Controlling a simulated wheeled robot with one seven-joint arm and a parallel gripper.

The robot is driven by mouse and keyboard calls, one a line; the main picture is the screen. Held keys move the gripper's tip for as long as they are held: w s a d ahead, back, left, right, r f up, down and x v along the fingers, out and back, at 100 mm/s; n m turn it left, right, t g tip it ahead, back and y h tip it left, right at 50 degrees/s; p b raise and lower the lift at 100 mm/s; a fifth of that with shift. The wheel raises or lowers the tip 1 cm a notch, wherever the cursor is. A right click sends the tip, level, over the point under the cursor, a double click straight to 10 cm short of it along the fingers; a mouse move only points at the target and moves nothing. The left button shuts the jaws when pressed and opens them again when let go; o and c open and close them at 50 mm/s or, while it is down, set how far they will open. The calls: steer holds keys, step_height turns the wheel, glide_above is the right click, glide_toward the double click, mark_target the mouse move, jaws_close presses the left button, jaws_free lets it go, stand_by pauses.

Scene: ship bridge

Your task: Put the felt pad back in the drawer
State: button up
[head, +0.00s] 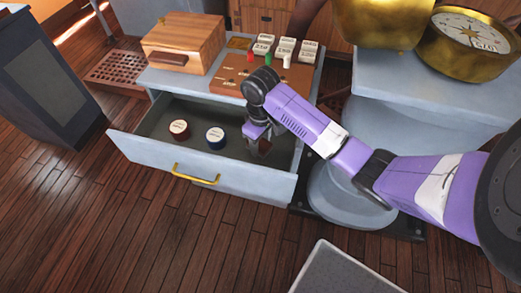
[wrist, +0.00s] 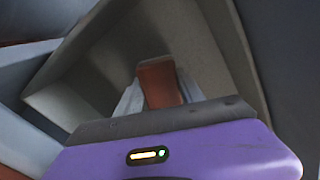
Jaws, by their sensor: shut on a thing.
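The drawer (head: 160,165) is pulled open below the cabinet top, with a brass handle on its front. My gripper (head: 262,143) points down inside the right part of the drawer. It is shut on a reddish-brown piece, which looks like the felt pad (wrist: 160,83), held between the two pale fingers in the wrist view. In the head view the pad is mostly hidden by my gripper, and I cannot tell whether it touches the drawer floor. The drawer walls (wrist: 85,45) surround it in the wrist view.
A wooden box (head: 183,42) and a board with colored switches (head: 275,72) sit on the cabinet top. A brass compass (head: 470,45) stands at the right.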

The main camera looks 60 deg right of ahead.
mark_target(261, 150)
steer(key=shift+f, duration=1.85)
steer(key=shift+f, duration=0.15)
steer(key=o, duration=1.3)
step_height(261, 150, up, 12)
steer(key=shift+r+p, duration=0.2)
steer(key=shift+p, duration=0.55)
steer(key=shift+s, duration=0.15)
